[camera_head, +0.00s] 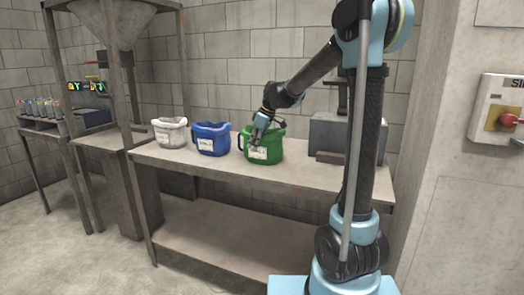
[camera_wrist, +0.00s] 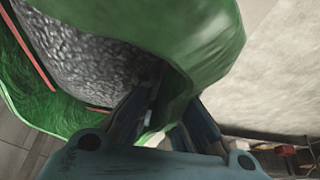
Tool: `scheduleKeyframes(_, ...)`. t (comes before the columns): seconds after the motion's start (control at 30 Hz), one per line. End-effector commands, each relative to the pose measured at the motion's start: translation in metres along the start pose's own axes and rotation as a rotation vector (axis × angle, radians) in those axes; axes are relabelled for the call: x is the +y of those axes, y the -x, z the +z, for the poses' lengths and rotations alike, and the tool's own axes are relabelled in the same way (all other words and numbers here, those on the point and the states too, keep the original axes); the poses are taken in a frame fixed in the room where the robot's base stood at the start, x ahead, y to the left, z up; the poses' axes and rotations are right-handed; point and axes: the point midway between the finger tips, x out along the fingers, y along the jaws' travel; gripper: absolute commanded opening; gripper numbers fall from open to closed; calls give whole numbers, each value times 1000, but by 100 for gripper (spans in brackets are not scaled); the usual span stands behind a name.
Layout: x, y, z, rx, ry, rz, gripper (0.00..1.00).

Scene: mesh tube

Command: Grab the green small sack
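The green small sack (camera_head: 264,155) stands upright on the metal table, with a white label on its front. My gripper (camera_head: 260,138) reaches down to its upper left rim from above. In the wrist view, the green sack (camera_wrist: 205,45) fills the upper part and grey grainy contents show inside it. My gripper's two fingers (camera_wrist: 170,95) straddle the sack's wall, one on the inner side and one on the outer. A dark green fold lies between them. The fingertips are partly hidden, and I cannot tell whether they press on the cloth.
A blue sack (camera_head: 211,139) and a white sack (camera_head: 170,133) stand to the left on the same table (camera_head: 215,173). A grey box-like device (camera_head: 335,135) stands to the right. A hopper frame (camera_head: 126,90) is at the left, and a block wall is behind.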

Motion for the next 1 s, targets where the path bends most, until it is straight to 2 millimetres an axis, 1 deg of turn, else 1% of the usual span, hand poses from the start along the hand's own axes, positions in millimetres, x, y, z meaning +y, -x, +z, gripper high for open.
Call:
scheduleKeyframes(0.57, -1, 2, 0, -1, -2, -3, 0)
scheduleKeyframes(0.77, -1, 10, -4, 0, -1, -2, 0)
scheduleKeyframes(1.0, -1, 25, -11, 0, -1, -2, 0)
